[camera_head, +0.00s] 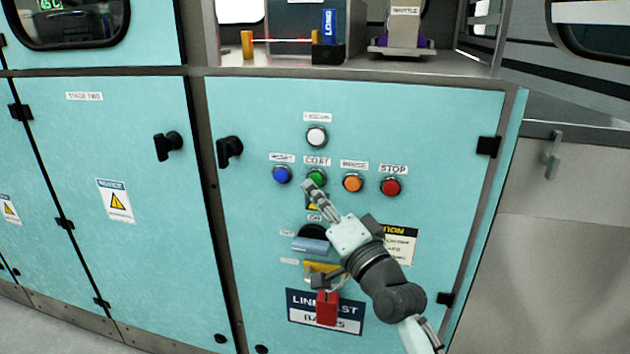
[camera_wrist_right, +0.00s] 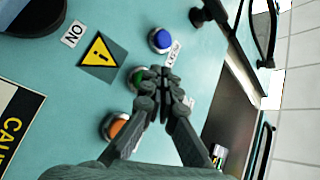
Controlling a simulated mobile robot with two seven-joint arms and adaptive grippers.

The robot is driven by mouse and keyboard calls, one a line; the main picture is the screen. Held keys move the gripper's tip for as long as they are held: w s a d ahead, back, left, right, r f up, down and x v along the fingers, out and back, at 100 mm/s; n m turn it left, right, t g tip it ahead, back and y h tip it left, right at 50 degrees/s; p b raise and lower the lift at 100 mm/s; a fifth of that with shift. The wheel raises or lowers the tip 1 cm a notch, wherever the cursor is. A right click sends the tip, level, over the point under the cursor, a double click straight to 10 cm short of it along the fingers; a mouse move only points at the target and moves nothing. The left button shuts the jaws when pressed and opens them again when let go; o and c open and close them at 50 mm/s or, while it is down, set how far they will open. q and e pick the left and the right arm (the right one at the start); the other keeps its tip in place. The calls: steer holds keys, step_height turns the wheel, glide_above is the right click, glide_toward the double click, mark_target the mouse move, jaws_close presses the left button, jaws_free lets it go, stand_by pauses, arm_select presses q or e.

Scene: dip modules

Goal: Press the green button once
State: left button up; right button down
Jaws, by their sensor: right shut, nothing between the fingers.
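The green button (camera_head: 316,177) sits under the "COAT" label on the teal cabinet door, between the blue and orange buttons. My right gripper (camera_head: 308,187) is shut and empty, with its fingertips just below the green button in the head view. In the right wrist view the green button (camera_wrist_right: 138,78) is partly hidden behind the shut fingers (camera_wrist_right: 160,75). I cannot tell whether the fingertips touch it. My left gripper is not in view.
A blue button (camera_head: 281,174), an orange button (camera_head: 352,182), a red stop button (camera_head: 390,186) and a white button (camera_head: 316,137) are close by. Below are a dark rotary switch with a blue handle (camera_head: 311,245) and a red padlock (camera_head: 327,308). A door handle (camera_head: 229,151) protrudes at left.

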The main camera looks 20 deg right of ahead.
steer(key=shift+w+d, duration=0.2)
steer(key=shift+w, duration=0.1)
steer(key=shift+w+d, duration=0.2)
steer(key=shift+w, duration=0.15)
stand_by(0.7)
stand_by(0.3)
steer(key=shift+s+a+p, duration=0.45)
steer(key=shift+s+p, duration=0.1)
steer(key=shift+s, duration=0.15)
steer(key=shift+s, duration=0.1)
steer(key=s+a, duration=0.1)
steer(key=s, duration=0.1)
steer(key=s+a+p, duration=0.1)
steer(key=s, duration=0.1)
steer(key=shift+a+p, duration=0.3)
steer(key=shift+a, duration=0.1)
